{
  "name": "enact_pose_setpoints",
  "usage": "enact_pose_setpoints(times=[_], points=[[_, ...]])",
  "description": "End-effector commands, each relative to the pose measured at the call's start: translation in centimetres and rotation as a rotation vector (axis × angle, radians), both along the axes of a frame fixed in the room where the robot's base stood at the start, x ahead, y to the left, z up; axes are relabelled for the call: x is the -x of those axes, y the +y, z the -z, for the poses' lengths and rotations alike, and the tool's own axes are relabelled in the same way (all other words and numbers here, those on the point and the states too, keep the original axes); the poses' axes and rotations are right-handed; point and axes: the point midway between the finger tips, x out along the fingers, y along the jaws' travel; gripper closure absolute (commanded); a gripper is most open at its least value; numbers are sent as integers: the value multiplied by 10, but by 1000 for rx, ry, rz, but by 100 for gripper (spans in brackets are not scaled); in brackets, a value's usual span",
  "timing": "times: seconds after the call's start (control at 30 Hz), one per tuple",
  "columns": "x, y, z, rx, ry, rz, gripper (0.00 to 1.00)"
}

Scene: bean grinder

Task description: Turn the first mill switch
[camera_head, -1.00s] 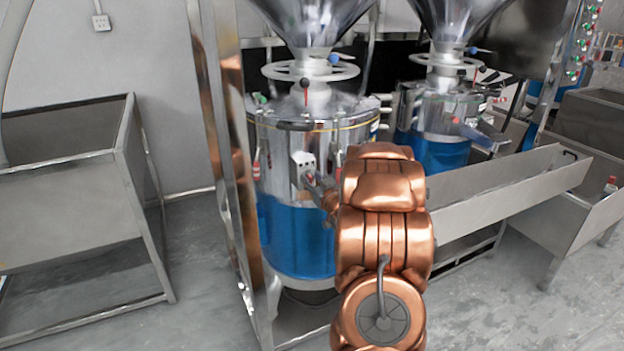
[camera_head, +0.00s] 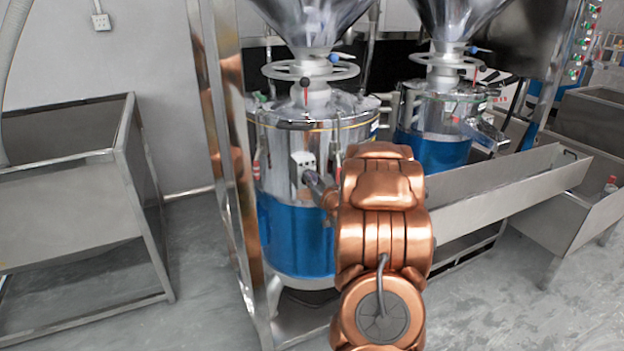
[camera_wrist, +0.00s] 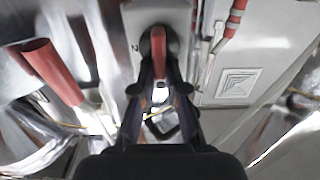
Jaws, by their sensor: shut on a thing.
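The first mill (camera_head: 300,225) is the nearer steel drum with a blue lower half, under a steel hopper. Its switch box (camera_head: 301,164) is a small pale plate on the drum's front. In the wrist view the mill switch (camera_wrist: 158,50) is a red knob on a dark round base, on a pale plate. My gripper (camera_wrist: 160,85) is shut on the switch, with one dark finger on each side of it. In the head view my gripper (camera_head: 318,186) reaches the box from the right, and my arm hides part of the drum.
A second mill (camera_head: 435,135) stands behind to the right. A long steel trough (camera_head: 505,190) runs at the right. A steel post (camera_head: 222,150) stands left of the first mill, and a steel bin (camera_head: 60,190) stands farther left. Red-handled parts (camera_wrist: 52,72) flank the switch in the wrist view.

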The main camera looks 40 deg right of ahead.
Motion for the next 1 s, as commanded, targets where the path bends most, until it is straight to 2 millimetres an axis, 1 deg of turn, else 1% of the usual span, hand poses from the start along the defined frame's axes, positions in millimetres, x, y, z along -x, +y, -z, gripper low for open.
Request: enact_pose_setpoints(times=[0.17, 0.37, 0.57, 1.0], points=[[0, 0, -1, -21, -6, 0, 100], [0, -2, -2, -105, -34, 2, 100], [1, -5, -2, -251, -85, 2, 100], [4, -12, 2, -644, -224, 0, 100]])
